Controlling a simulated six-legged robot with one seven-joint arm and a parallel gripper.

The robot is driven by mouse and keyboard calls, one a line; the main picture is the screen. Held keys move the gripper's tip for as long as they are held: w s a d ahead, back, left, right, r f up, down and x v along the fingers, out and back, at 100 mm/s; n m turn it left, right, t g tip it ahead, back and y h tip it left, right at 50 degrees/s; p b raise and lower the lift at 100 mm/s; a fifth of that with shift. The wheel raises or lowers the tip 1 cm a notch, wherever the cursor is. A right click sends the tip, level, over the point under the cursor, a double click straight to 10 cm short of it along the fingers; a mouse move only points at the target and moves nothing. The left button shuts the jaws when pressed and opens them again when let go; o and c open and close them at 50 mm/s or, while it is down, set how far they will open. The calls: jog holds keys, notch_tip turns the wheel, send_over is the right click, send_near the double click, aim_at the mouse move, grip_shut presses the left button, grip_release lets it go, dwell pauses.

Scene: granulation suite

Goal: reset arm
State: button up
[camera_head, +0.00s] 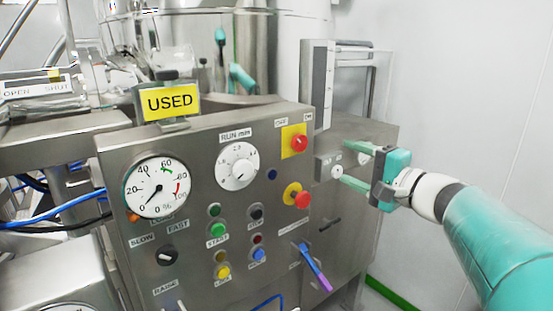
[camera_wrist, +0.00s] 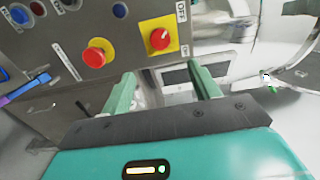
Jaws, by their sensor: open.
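My gripper (camera_head: 352,166) shows in the head view on the right, at the end of my teal and white arm. Its two green fingers are spread apart, with nothing between them. I cannot tell whether the fingertips touch the panel. In the wrist view, both fingers of my gripper (camera_wrist: 162,82) are also apart and empty, with the panel beyond them.
The panel carries a gauge (camera_head: 157,187), a white timer dial (camera_head: 236,166), red knobs on yellow plates (camera_head: 297,195), several buttons and a purple-blue lever (camera_head: 315,267). A yellow USED sign (camera_head: 169,101) stands on top. A white wall (camera_head: 470,90) and open space lie to the right.

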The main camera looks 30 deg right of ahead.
dwell(0.3)
jog(key=a+f+n+g+y, duration=0.2)
jog(key=a+f+n+g, duration=0.3)
jog(key=a, duration=0.5)
jog(key=a+f+n+g+y, duration=0.1)
jog(key=a+f+n+g, duration=0.2)
jog(key=a+f, duration=0.55)
jog(key=s+a+f+n+g+h, duration=0.4)
jog(key=s+a+f+n+h, duration=0.1)
jog(key=s+a+f+n, duration=0.2)
jog(key=shift+s+a+n+h, duration=0.3)
jog(key=shift+s+a+n, duration=0.3)
jog(key=shift+a, duration=0.15)
dwell(1.1)
